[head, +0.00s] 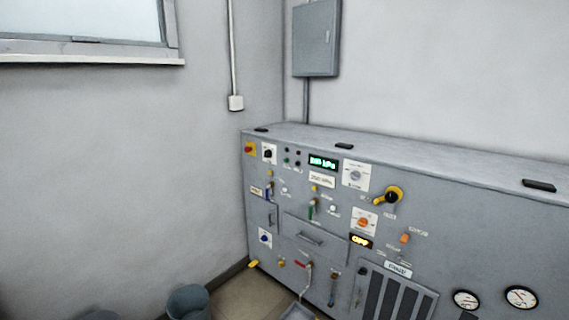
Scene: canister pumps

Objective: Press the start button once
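A grey control cabinet (470,235) stands against the wall on the right, its front covered with switches, knobs and labels. Small round buttons or lamps (287,151) sit at its upper left, beside a green lit display (323,162). Pale round buttons or lamps show lower down, one at the left (284,190) and one near the middle (333,208). The labels are too small to read, so I cannot tell which one is the start button. Neither of my grippers is in view.
A yellow-and-black rotary handle (391,196), an orange switch (404,238) and two gauges (521,297) are also on the front. An amber display (361,241) appears to read OFF. A blue-grey bin (188,302) stands on the floor at lower left. A wall box (317,38) hangs above.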

